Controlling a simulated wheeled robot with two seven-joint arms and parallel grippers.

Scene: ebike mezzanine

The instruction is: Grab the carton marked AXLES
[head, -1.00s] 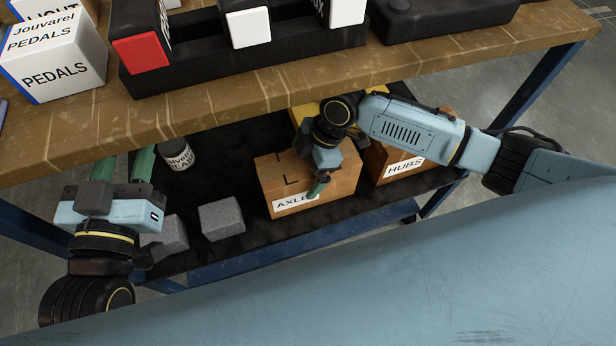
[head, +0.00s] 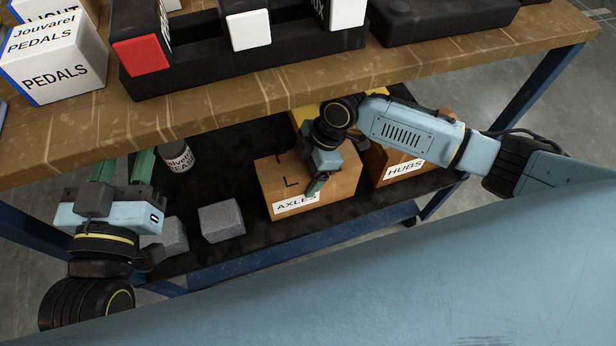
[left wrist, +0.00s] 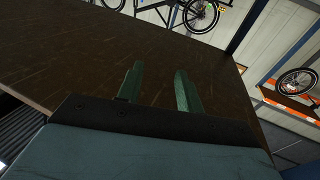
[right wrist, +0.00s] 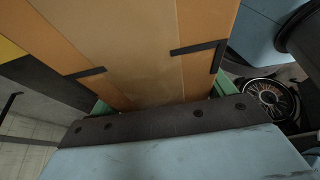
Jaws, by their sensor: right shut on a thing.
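The carton marked AXLES (head: 285,187) is a brown box with a white label on its front, on the lower shelf in the head view. My right gripper (head: 313,186) reaches down over the carton's right part and is shut on it. In the right wrist view the carton (right wrist: 150,50) fills the space between the green fingers. Its underside and far side are hidden. My left gripper (head: 121,168) is at the left, under the bench top edge. The left wrist view shows its two fingers (left wrist: 160,90) apart with nothing between them.
A carton marked HUBS (head: 395,165) stands just right of the AXLES carton. Two grey blocks (head: 222,218) and a grease can (head: 177,157) are to its left. The wooden bench top (head: 230,108) overhangs the shelf, with a PEDALS box (head: 55,60) on it.

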